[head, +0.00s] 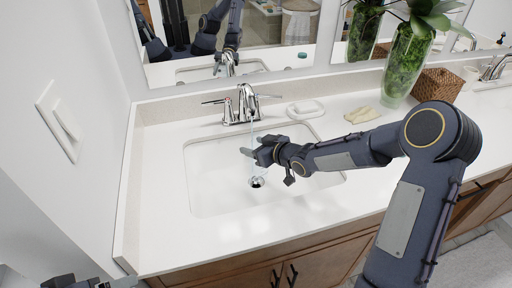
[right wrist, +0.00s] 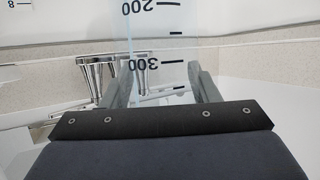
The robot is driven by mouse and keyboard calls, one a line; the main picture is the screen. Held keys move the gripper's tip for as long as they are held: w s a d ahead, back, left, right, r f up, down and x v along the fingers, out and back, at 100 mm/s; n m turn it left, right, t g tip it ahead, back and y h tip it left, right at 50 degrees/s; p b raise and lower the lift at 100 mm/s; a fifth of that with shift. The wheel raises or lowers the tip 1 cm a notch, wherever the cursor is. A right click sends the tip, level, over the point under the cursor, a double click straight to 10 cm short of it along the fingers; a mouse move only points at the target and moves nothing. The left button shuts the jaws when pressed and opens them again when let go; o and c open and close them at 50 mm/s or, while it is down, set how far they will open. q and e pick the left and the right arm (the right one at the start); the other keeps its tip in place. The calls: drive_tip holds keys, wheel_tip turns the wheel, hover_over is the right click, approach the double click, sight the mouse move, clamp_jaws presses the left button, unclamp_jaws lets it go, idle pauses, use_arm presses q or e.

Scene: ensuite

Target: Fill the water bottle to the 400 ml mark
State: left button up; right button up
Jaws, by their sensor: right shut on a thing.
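The clear water bottle (right wrist: 150,45) shows in the right wrist view with printed 200 and 300 marks; its ends are out of that view. My right gripper (right wrist: 160,92) is shut on it, with one finger on each side near the 300 mark. In the head view my right gripper (head: 255,152) is over the sink (head: 210,190), just below the chrome faucet (head: 247,103). The bottle is hard to make out there. A thin pale line hangs below the spout; I cannot tell if it is running water. The water level is unclear. My left gripper (head: 78,283) is partly cut off at the lower left.
A tall green vase (head: 405,65) and a wicker basket (head: 438,86) stand farther right. A wall closes the left side; a mirror (head: 290,40) is behind.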

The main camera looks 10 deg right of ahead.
idle(0.4)
drive_tip(key=shift+w+a+p, duration=0.1)
drive_tip(key=shift+w+p, duration=1.95)
drive_tip(key=shift+w, duration=1.9)
idle(3.7)
